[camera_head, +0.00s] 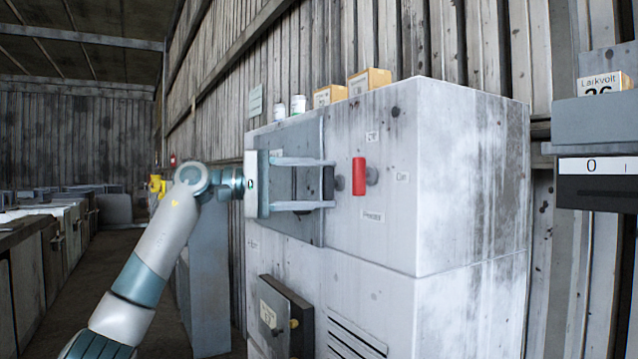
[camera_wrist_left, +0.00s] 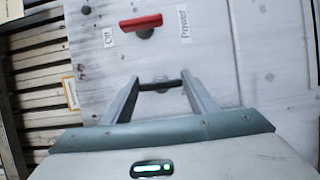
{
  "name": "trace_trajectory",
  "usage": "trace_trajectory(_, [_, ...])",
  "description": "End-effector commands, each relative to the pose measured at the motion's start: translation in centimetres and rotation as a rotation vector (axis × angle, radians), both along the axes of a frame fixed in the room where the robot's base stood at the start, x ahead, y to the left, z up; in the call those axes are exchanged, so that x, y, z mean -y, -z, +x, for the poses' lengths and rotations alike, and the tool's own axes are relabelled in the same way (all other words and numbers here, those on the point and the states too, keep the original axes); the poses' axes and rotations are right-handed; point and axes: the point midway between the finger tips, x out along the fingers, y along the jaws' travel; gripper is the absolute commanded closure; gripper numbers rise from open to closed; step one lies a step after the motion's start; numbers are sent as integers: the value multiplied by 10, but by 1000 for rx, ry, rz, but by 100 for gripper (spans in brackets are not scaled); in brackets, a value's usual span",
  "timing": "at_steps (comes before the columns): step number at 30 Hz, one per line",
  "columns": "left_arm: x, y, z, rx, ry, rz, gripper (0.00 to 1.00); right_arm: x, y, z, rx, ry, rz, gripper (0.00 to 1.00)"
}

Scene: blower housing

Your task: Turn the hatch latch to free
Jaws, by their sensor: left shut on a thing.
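The blower housing (camera_head: 470,180) is a tall, stained white cabinet. Its grey hatch (camera_head: 308,134) is on the front face, at the left, and looks closed. The dark hatch latch (camera_head: 328,182) is at the hatch's right edge. My left gripper (camera_head: 330,183) reaches in from the left, with one finger above the latch and one below. In the left wrist view the latch (camera_wrist_left: 161,86) spans the gap between the fingertips (camera_wrist_left: 162,84), and they are shut on it. The fingers partly hide the hatch. My right gripper is not in view.
A red switch handle (camera_head: 359,176) sits just right of the latch, near a "Power" label (camera_head: 372,216). A small box (camera_head: 286,316) juts out lower down. Yellow boxes (camera_head: 369,80) and white bottles stand on the cabinet top.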

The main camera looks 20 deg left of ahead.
Motion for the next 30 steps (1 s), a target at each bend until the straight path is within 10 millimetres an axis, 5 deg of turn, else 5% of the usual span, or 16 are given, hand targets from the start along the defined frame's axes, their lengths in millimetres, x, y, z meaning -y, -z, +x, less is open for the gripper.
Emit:
trace_trajectory(8, [0, 1, 0, 1, 0, 4, 69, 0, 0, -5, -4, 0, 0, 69])
trace_trajectory(9, [0, 1, 0, 0, 0, 4, 40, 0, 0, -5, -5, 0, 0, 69])
trace_trajectory(11, [0, 1, 0, 1, 0, 3, 28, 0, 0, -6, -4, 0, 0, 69])
trace_trajectory(30, [-17, 2, -9, 1, -2, 0, 28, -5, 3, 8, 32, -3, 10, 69])
